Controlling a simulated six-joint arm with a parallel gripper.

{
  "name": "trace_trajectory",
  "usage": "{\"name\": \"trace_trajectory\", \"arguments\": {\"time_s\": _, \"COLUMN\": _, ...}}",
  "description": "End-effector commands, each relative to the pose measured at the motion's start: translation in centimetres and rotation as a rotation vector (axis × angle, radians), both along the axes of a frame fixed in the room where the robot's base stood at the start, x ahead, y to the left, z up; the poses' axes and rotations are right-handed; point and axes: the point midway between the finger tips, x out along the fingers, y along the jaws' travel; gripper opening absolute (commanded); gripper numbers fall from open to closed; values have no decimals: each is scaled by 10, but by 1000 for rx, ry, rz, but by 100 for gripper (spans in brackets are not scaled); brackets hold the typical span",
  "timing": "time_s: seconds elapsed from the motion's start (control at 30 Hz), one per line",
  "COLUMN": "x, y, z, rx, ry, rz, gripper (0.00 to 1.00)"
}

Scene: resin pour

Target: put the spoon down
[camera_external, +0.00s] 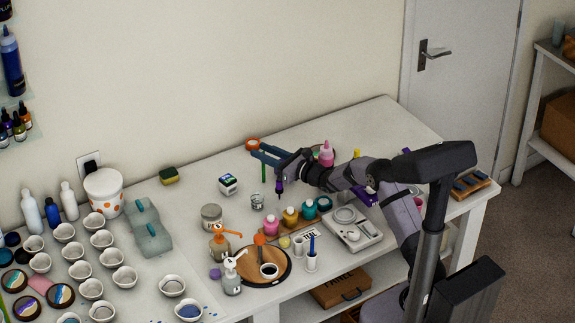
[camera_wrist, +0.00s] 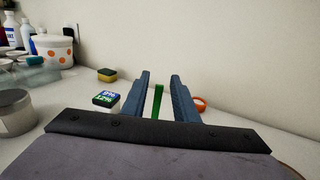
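A thin green stick-like thing (camera_wrist: 158,102), perhaps the spoon's handle, shows between my fingers in the wrist view. In the external view it is a short green strip (camera_external: 264,172) just below my fingers; I cannot tell whether it touches the table. No spoon bowl can be made out. My gripper (camera_external: 266,154), also in the wrist view (camera_wrist: 161,92), has its two blue fingers apart, with a gap on each side of the green thing. It is over the back of the table, near the wall.
An orange ring-shaped thing (camera_wrist: 199,104) is just right of the fingers. A labelled box (camera_external: 228,184), a sponge (camera_external: 169,176) and a glass jar (camera_external: 257,202) stand nearby. Colour bottles (camera_external: 290,217) and a digital scale (camera_external: 352,235) are in front. Several white cups (camera_external: 124,277) fill the left.

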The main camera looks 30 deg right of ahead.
Motion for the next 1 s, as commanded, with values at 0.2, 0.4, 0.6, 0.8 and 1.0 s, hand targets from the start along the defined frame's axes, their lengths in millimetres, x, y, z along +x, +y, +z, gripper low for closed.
{"name": "trace_trajectory", "arguments": {"time_s": 0.2, "x": -32, "y": -14, "z": -1, "rx": 0, "ry": 0, "rz": -2, "gripper": 27}}
{"name": "trace_trajectory", "arguments": {"time_s": 0.4, "x": -55, "y": -23, "z": -1, "rx": 0, "ry": -1, "rz": -1, "gripper": 27}}
{"name": "trace_trajectory", "arguments": {"time_s": 0.6, "x": -68, "y": -28, "z": 0, "rx": 0, "ry": -1, "rz": 0, "gripper": 27}}
{"name": "trace_trajectory", "arguments": {"time_s": 0.8, "x": -72, "y": -29, "z": 0, "rx": 0, "ry": 0, "rz": 1, "gripper": 27}}
{"name": "trace_trajectory", "arguments": {"time_s": 1.0, "x": -72, "y": -29, "z": 0, "rx": 0, "ry": 0, "rz": 1, "gripper": 27}}
